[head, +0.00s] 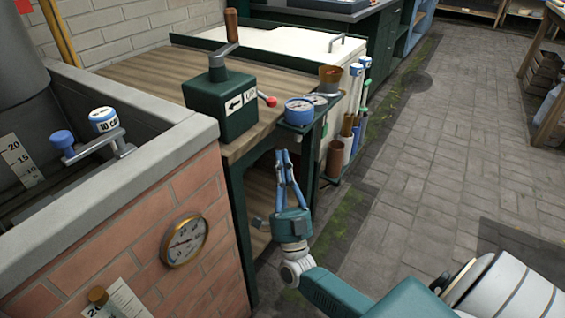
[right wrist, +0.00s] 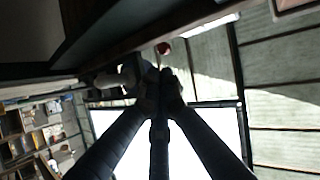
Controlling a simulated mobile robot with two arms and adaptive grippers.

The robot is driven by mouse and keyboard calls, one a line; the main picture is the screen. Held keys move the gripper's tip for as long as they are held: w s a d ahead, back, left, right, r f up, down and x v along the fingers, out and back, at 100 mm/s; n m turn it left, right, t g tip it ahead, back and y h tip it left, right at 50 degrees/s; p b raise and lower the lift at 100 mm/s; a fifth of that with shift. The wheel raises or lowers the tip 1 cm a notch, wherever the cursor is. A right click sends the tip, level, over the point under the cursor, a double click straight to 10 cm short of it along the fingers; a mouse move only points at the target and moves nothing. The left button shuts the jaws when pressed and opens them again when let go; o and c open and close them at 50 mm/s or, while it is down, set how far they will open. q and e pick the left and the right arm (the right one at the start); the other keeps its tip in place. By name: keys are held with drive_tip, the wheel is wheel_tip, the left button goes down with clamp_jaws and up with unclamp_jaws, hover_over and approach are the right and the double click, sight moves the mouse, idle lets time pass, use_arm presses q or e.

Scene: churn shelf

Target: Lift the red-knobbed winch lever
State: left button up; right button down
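The winch is a dark green box (head: 220,104) on the wooden bench, with an arrow label and a brown-handled crank on top. Its short lever ends in a red knob (head: 271,101) at the box's right side. The red knob also shows in the right wrist view (right wrist: 164,48), just beyond my fingertips. My right gripper (head: 283,153) points upward in front of the bench, below the knob and apart from it. Its fingers are close together with nothing seen between them, and the tips in the right wrist view (right wrist: 161,76) nearly meet. My left gripper is not in view.
A blue-rimmed gauge (head: 299,111) and a brown cup (head: 331,78) sit on a bracket at the bench's right edge, close above my right gripper. A brick wall (head: 170,215) with a brass gauge stands at left. The paved floor (head: 440,150) at right is mostly clear.

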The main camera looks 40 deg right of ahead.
sight(276, 119)
drive_tip(key=shift+y, duration=0.3)
drive_tip(key=x, duration=1)
